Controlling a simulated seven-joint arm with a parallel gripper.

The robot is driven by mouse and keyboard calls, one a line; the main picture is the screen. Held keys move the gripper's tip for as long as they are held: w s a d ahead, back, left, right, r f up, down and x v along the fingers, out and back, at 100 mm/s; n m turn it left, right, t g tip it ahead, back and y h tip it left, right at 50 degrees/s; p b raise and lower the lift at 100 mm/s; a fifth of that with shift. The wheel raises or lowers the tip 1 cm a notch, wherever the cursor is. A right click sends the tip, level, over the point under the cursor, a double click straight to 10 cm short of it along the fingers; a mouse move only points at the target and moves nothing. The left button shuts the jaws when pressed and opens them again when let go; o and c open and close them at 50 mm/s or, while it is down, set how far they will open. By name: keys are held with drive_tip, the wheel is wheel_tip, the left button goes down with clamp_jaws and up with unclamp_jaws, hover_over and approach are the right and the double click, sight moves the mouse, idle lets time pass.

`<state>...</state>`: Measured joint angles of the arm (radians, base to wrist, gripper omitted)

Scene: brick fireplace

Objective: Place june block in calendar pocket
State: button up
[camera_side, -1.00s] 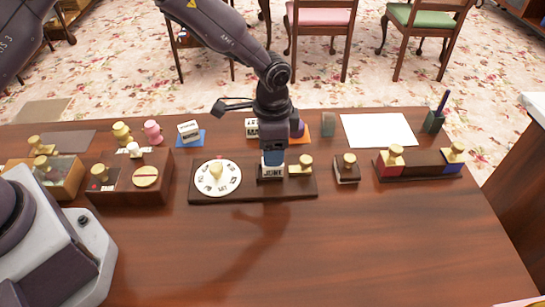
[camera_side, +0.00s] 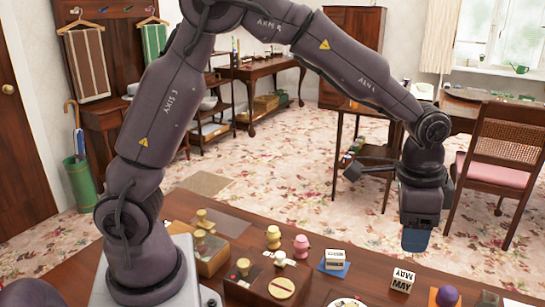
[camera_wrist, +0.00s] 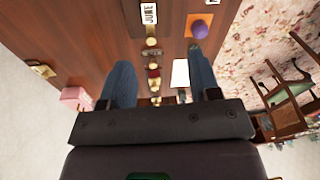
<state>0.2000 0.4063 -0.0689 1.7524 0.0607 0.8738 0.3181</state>
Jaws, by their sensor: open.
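The june block (camera_wrist: 149,14) is white with its JUNE face showing, at the top edge of the wrist view. It appears to sit at the dark calendar board (camera_wrist: 134,22); how deep it sits in a pocket cannot be told. In the side view the board is almost wholly below the frame, and only part of its white dial (camera_side: 346,302) shows. My gripper (camera_side: 416,240) is raised above the table, clear of the block. Its two blue fingers (camera_wrist: 162,78) are apart with nothing between them.
A MAY block (camera_side: 402,280) and a white block (camera_side: 334,257) on a blue mat stand on the table. A purple ball (camera_wrist: 199,30) lies near the june block. Pink (camera_side: 301,245) and yellow (camera_side: 273,237) figures stand left. The air around my gripper is free.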

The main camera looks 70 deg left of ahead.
drive_tip(key=s+a+r+n+t, duration=0.35)
drive_tip(key=s+a+r, duration=0.35)
drive_tip(key=s+r, duration=0.35)
drive_tip(key=s+a+n, duration=0.3)
drive_tip(key=s, duration=0.8)
drive_tip(key=shift+s+a+r+t, duration=0.15)
drive_tip(key=shift+a+t, duration=0.1)
drive_tip(key=shift+t, duration=0.2)
drive_tip(key=shift+n, duration=0.25)
drive_tip(key=shift+c, duration=0.3)
